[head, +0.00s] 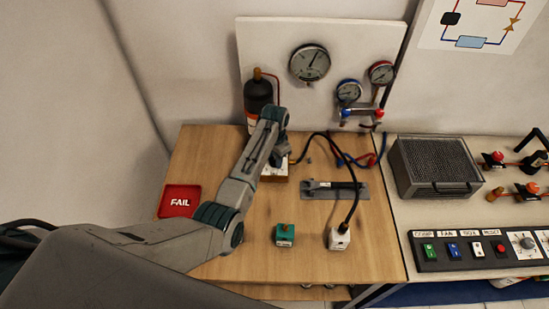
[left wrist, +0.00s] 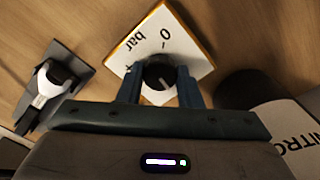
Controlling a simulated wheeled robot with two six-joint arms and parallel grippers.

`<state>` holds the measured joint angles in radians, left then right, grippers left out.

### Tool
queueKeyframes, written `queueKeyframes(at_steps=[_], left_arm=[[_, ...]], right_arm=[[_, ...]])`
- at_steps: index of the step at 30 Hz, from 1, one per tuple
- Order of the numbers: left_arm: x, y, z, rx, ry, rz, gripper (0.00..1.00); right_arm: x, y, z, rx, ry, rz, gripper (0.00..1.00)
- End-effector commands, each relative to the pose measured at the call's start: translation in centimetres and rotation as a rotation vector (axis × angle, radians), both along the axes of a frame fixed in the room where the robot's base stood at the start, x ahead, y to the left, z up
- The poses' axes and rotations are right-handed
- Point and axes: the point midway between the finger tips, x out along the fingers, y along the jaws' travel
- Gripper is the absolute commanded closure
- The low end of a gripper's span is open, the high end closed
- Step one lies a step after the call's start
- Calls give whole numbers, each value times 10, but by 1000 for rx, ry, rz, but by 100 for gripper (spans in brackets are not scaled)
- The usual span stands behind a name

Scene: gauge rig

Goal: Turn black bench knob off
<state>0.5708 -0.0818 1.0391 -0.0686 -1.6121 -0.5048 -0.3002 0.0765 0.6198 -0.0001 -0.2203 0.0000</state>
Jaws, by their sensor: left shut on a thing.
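The black bench knob (left wrist: 160,75) sits on a white plate (left wrist: 192,42) marked 0, bar and a plus sign, with an orange edge. A pale pointer line shows on the knob in the left wrist view. My left gripper (left wrist: 159,82) is shut on the knob, one finger on each side. In the head view my left gripper (head: 281,156) is over the plate (head: 274,171) on the wooden bench and hides the knob. My right gripper is in neither view.
A dark gas bottle (head: 258,97) stands close behind the gripper. A red FAIL tray (head: 179,201) lies left. A grey plate (head: 350,190), a green block (head: 285,235) and a white block (head: 339,239) with a black cable lie right and in front.

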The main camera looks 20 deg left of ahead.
Motion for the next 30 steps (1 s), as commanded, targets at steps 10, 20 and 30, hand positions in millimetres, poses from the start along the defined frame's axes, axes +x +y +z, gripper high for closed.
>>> queueKeyframes(at_steps=[10, 20, 30], left_arm=[[2, 1, 2, 1, -5, 329, 91], [2, 1, 3, 0, -5, 642, 91], [2, 1, 3, 0, -6, 966, 91]], right_arm=[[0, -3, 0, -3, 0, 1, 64], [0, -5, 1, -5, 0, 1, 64], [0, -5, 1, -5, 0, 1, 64]])
